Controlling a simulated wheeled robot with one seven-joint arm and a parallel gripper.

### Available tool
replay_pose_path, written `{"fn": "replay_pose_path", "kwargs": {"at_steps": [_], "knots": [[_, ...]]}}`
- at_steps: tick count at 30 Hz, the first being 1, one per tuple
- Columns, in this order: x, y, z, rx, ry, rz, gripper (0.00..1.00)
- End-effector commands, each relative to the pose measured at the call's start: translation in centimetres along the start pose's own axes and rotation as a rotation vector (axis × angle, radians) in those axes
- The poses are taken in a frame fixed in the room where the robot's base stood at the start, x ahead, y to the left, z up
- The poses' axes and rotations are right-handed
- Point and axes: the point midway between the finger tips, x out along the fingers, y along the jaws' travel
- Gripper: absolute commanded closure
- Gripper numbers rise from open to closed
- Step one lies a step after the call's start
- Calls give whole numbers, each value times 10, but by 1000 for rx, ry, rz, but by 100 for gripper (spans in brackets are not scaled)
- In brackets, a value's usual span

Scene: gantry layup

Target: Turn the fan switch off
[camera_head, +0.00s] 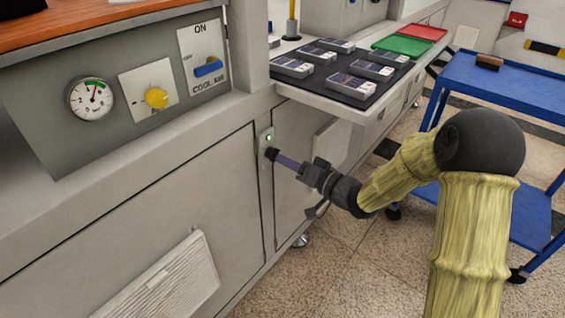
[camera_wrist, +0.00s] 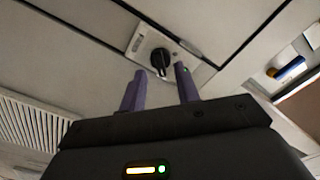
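A small light plate (camera_head: 265,139) with a lit green lamp (camera_head: 269,138) is on the cabinet front below the counter. Its black rotary knob (camera_wrist: 161,59) shows in the wrist view; no label on it is readable. My gripper (camera_head: 275,156) is at this plate, its purple fingers pointing at the knob. In the wrist view my gripper (camera_wrist: 160,73) is open, with the knob between and just beyond the fingertips; contact cannot be told. A separate switch marked COOL AIR, ON and OFF has a blue handle (camera_head: 208,68) lying roughly level on the upper panel.
A pressure gauge (camera_head: 91,98) and a yellow knob (camera_head: 156,97) are on the panel at left. A black mat (camera_head: 330,83) with several boxed items lies on the counter above my gripper. A blue cart (camera_head: 500,85) stands at right. A vent grille (camera_head: 170,283) is low on the cabinet.

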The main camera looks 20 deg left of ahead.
Motion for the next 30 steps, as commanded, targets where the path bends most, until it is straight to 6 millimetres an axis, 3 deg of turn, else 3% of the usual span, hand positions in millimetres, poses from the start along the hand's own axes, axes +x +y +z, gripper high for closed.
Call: {"fn": "replay_pose_path", "kwargs": {"at_steps": [6,15,21,30], "knots": [[24,0,1,-1,0,-1,68],[26,0,0,0,1,0,68],[26,0,0,0,0,0,100],[26,0,0,-13,0,1,100]]}}
